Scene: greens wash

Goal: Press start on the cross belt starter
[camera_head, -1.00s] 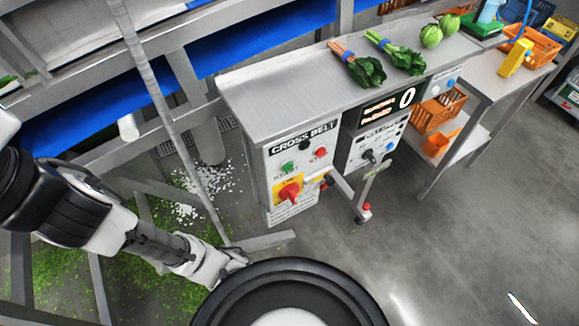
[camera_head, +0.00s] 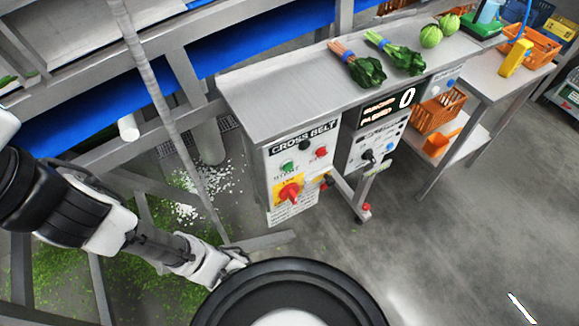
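The cross belt starter (camera_head: 292,196) is a pale panel labelled CROSS BELT on the front of a steel cabinet. A green button (camera_head: 288,167) marked START sits at its left and a red button (camera_head: 321,152) at its right. Below is a red rotary switch (camera_head: 289,192) on a yellow plate. My gripper (camera_head: 236,262) is low and left of the panel, well apart from it, partly hidden behind a round black part of my body. Its fingers are too small to tell open from shut.
A second panel (camera_head: 375,147) with a display reading 0 stands to the right. Leafy bunches (camera_head: 358,66) lie on the cabinet top (camera_head: 270,90). A slanting grey pole (camera_head: 165,110) rises between my arm and the cabinet.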

